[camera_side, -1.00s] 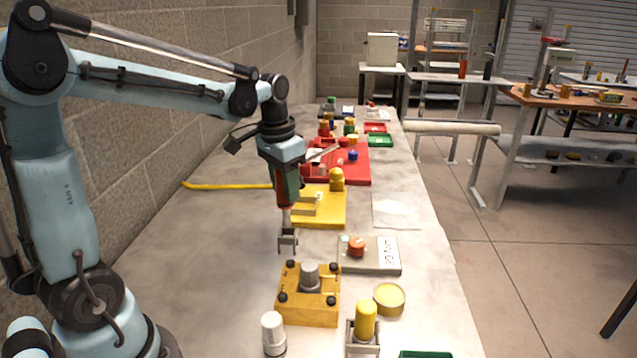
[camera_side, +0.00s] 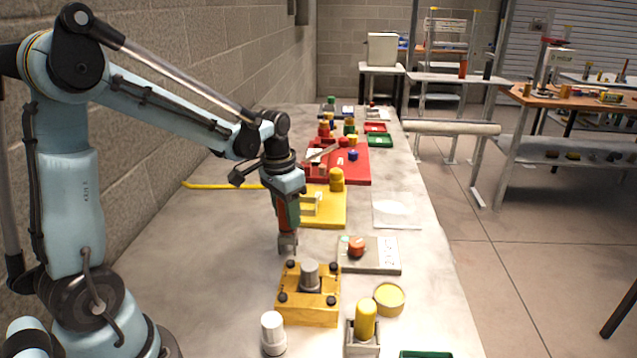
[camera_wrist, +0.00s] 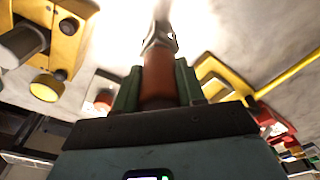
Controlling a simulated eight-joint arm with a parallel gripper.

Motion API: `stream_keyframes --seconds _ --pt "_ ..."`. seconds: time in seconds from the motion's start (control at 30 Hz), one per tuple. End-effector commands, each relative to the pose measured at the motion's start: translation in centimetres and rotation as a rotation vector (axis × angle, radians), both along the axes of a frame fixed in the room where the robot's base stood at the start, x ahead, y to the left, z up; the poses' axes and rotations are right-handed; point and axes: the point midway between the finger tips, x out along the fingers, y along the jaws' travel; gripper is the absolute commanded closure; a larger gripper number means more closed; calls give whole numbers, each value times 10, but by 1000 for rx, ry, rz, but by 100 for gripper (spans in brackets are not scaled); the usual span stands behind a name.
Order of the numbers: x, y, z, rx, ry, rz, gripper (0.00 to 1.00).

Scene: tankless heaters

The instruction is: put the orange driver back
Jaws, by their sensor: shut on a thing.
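My gripper (camera_side: 285,195) points straight down over the bench, near the wall side. It is shut on the orange driver (camera_side: 289,218), which hangs upright with its handle between the jaws. In the wrist view the orange handle (camera_wrist: 158,75) sits between the two green fingers of my gripper (camera_wrist: 158,88). A small grey holder (camera_side: 287,244) stands on the bench directly under the handle. The driver's shaft is hidden in the side view; its lower end appears to be within the holder. Whether it is fully seated I cannot tell.
A yellow block with a grey cylinder (camera_side: 309,290) stands just in front of the holder. A grey plate with an orange knob (camera_side: 371,256) lies to the right, and a yellow tray (camera_side: 330,215) behind. A white-capped cylinder (camera_side: 272,333) is nearer. Bench left of the holder is clear.

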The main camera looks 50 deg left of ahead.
Motion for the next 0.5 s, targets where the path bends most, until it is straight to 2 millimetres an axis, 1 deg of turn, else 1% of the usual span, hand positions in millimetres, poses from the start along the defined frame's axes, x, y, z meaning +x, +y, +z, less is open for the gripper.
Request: stream_keyframes --seconds 0.07,0.1,0.23,0.27,0.5 --pt "0 0 -2 0 0 0 91" --pt "0 0 -3 0 0 0 58" --pt "0 0 -2 0 0 0 38" --pt "0 0 -2 0 0 0 35" --pt "0 0 -2 0 0 0 35"
